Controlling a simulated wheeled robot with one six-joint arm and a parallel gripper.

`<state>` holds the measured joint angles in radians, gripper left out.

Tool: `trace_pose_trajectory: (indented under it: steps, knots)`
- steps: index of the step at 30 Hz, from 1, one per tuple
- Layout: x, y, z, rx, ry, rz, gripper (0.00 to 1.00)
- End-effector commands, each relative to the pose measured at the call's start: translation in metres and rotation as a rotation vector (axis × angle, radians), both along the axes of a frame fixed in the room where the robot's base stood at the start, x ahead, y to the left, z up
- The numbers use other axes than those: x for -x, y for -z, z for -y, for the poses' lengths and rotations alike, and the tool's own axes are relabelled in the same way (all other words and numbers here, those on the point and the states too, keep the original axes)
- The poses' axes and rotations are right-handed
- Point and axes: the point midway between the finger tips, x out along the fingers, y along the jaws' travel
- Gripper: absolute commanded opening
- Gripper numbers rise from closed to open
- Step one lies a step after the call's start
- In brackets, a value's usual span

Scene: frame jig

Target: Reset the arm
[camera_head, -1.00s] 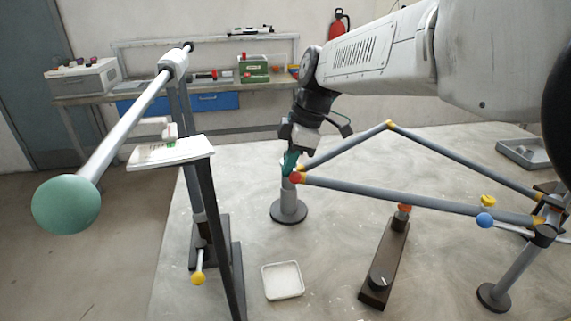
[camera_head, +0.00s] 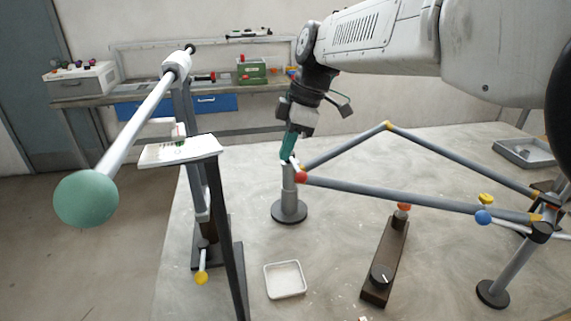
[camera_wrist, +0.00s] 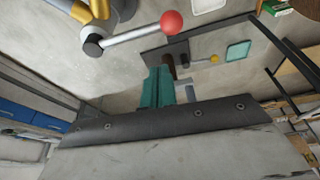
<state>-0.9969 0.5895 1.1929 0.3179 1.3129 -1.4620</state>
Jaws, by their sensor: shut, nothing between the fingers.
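My gripper (camera_head: 287,151) has teal fingers and points down, just above and behind the red ball (camera_head: 301,177) at the left corner of the grey tube frame (camera_head: 400,193). In the wrist view my gripper (camera_wrist: 158,75) shows its teal fingers together with nothing between them. The red ball (camera_wrist: 172,22) lies ahead of the fingers there, apart from them. The frame's left corner sits at a grey post (camera_head: 289,195) with a round dark base. Whether the fingers touch the post top is hard to tell in the head view.
A balance-like stand with a teal ball (camera_head: 86,199) and a white plate (camera_head: 180,151) stands at left. A white tray (camera_head: 285,280) and a brown bar with a knob (camera_head: 384,262) lie in front. A grey tray (camera_head: 525,152) is at the back right. A workbench (camera_head: 140,97) lines the wall.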

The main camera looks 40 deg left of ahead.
Motion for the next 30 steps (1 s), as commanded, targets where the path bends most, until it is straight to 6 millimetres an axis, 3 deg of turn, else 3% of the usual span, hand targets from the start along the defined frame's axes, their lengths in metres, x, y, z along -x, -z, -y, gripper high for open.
trace_pose_trajectory:
  steps: [6,14,22,25,28,30]
  knots:
    - [-0.007,-0.034,0.005,-0.002,-0.003,0.001,0.0]
    - [-0.011,-0.044,0.009,0.0,0.001,-0.001,0.0]
    - [-0.012,-0.043,0.008,0.02,0.097,-0.017,0.0]
    - [-0.011,-0.023,0.016,0.083,0.218,-0.046,0.0]
    - [-0.005,-0.003,0.038,0.17,0.371,-0.07,0.0]
    - [-0.007,0.0,0.067,0.22,0.495,-0.079,0.0]
